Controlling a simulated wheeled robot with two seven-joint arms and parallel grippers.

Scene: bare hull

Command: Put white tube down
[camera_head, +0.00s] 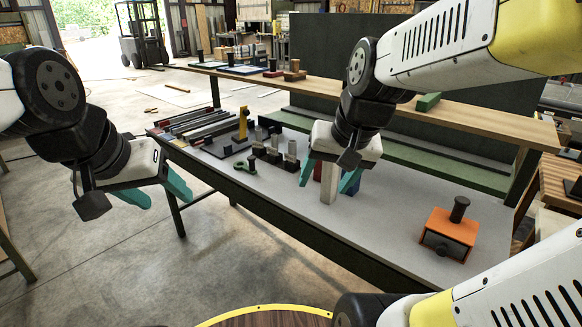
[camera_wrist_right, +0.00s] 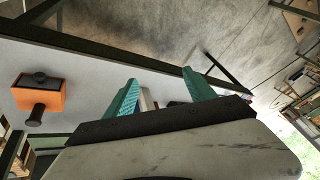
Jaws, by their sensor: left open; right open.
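The white tube (camera_head: 328,186) stands upright on the grey top of the workbench (camera_head: 385,225), near its middle. Its upper part is hidden by my right gripper (camera_head: 330,176). That gripper points down with its teal fingers open, one on each side of the tube. I cannot tell whether either finger touches it. In the right wrist view, a pale piece of the tube (camera_wrist_right: 147,101) shows between the open fingers (camera_wrist_right: 160,90). My left gripper (camera_head: 160,194) is open and empty, off the bench's left side above the floor.
An orange box with a black knob (camera_head: 449,232) sits on the bench at the right. A blue object (camera_head: 352,184) is partly hidden behind the right gripper. Several dark and grey blocks, a green ring part (camera_head: 245,165) and long bars (camera_head: 200,127) lie leftward. Bench room between tube and orange box is clear.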

